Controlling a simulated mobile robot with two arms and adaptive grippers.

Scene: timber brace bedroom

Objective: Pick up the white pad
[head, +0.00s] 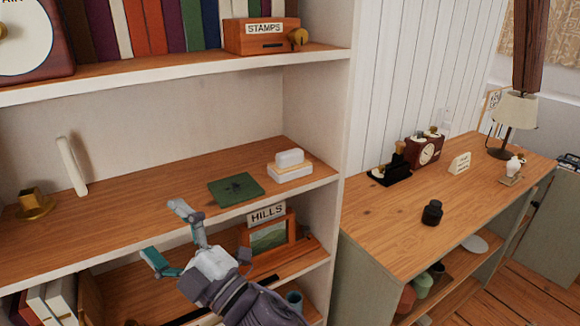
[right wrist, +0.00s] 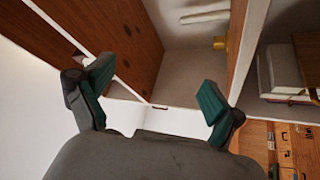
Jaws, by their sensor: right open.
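Two white items on the middle shelf could be the white pad, and I cannot tell which is meant. One is a slim white piece (head: 71,166) leaning upright at the back left; it also shows in the right wrist view (right wrist: 205,17). The other is a small white block (head: 290,158) on top of a larger white block (head: 290,175) at the shelf's right end. My right gripper (head: 166,232) is open and empty in front of the shelf edge, apart from both. Its two teal fingertips are spread in the right wrist view (right wrist: 156,92). My left gripper is out of view.
A dark green flat square (head: 236,189) and a brass hat-shaped piece (head: 35,204) share the middle shelf (head: 130,190). A HILLS sign (head: 266,213) and framed picture (head: 268,236) stand below. The upper shelf overhangs. A wooden desk (head: 390,215) is to the right.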

